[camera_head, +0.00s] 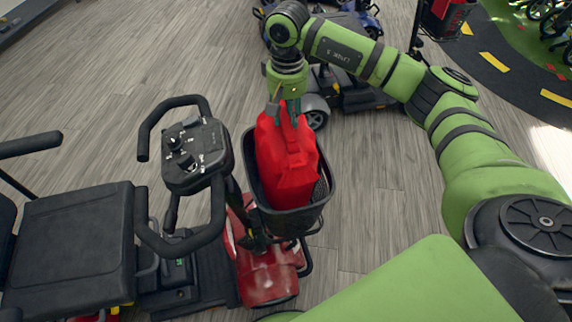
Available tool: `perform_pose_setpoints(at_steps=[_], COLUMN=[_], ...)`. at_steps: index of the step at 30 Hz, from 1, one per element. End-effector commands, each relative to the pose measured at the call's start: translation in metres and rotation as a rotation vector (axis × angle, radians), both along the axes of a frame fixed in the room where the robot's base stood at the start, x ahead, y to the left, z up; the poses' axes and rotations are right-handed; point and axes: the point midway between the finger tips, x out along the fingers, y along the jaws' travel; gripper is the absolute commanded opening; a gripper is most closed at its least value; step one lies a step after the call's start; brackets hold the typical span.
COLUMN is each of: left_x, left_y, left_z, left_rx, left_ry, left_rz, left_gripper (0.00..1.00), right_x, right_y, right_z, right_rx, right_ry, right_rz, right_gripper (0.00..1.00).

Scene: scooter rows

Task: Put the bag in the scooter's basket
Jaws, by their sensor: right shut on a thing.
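The red bag (287,164) is upright inside the scooter's black basket (312,216), its upper part rising above the rim. Its bottom is hidden by the basket's front wall, so I cannot tell whether it rests on the basket floor. My right gripper (285,110) is above the basket with its fingers pointing down, shut on the top of the bag. The red scooter (268,276) stands below, with its black handlebars and control panel (195,155) left of the basket. My left gripper is not in view.
The scooter's black seat (75,245) is at the lower left. Another scooter (345,90) stands behind my right gripper. More scooters show along the top and upper right edges, near a dark lane with yellow dashes (494,62). The wood-look floor (110,70) is clear at the upper left.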

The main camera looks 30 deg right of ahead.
Motion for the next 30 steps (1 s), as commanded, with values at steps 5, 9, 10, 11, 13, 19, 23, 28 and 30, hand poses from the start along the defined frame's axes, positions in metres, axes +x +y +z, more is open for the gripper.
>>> perform_pose_setpoints(at_steps=[5,9,10,11,13,19,23,28,30], left_x=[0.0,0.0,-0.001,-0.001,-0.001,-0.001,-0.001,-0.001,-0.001], left_y=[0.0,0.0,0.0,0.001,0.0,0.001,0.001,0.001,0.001], left_z=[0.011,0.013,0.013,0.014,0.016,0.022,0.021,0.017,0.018], left_rx=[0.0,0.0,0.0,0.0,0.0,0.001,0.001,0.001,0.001], left_ry=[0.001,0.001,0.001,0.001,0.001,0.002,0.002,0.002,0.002], left_rz=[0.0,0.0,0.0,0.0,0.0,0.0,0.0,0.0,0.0], left_gripper=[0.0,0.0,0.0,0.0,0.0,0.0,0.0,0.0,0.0], right_x=[-0.001,0.0,0.0,0.0,-0.001,0.0,0.0,0.0,0.0], right_y=[0.0,0.0,0.0,0.001,0.0,0.0,0.0,0.0,0.0], right_z=[-0.029,-0.04,-0.042,-0.045,-0.054,-0.077,-0.077,-0.08,-0.08], right_rx=[0.0,0.0,0.0,0.001,0.0,0.0,0.001,0.0,-0.001], right_ry=[0.003,0.001,0.001,0.002,0.003,0.001,-0.001,-0.001,0.001], right_rz=[0.001,0.0,0.0,0.0,0.001,0.0,0.001,0.001,0.001], right_gripper=[0.0,0.0,0.0,0.0,0.0,0.0,0.0,0.0,0.48])
